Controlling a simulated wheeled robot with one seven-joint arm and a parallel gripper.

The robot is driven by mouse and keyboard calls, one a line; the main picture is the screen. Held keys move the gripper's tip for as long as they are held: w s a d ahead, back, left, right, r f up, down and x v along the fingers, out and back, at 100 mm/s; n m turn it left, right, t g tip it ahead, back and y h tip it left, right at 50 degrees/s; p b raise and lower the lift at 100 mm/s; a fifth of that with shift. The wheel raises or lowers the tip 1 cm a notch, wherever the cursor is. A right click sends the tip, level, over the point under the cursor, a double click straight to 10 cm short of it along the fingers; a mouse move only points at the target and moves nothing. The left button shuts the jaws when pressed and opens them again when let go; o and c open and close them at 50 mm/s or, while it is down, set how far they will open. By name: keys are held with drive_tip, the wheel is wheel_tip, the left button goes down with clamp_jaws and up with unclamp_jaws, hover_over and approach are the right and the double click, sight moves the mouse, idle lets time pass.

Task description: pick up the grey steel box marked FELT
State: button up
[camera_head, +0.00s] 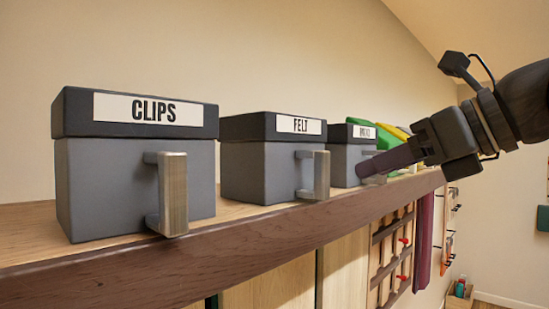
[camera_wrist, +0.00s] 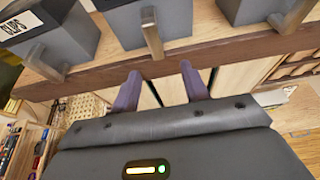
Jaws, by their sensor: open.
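The grey steel box marked FELT (camera_head: 258,172) stands on the shelf, second in a row, with a dark lid, a white label and a metal handle on its front.
A similar box marked CLIPS (camera_head: 135,185) stands left of FELT. A smaller-looking third box (camera_head: 342,160) stands right, its label unclear. Green and yellow items (camera_head: 388,138) lie beyond. The wooden shelf (camera_head: 110,265) has a dark front edge, with a tool rack (camera_head: 392,250) below.

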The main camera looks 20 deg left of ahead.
sight(327, 187)
drive_tip(key=x, duration=0.4)
drive_tip(key=shift+a, duration=0.1)
drive_tip(key=x, duration=0.1)
drive_tip(key=p+x, duration=0.2)
drive_tip(key=x, duration=0.1)
drive_tip(key=shift+s+a+f, duration=0.1)
drive_tip(key=shift+s+f, duration=0.05)
drive_tip(key=shift+s, duration=0.1)
drive_tip(key=shift+w+a+f, duration=0.3)
drive_tip(key=shift+a, duration=0.1)
drive_tip(key=shift+c, duration=0.3)
drive_tip(key=shift+r, duration=0.1)
clamp_jaws()
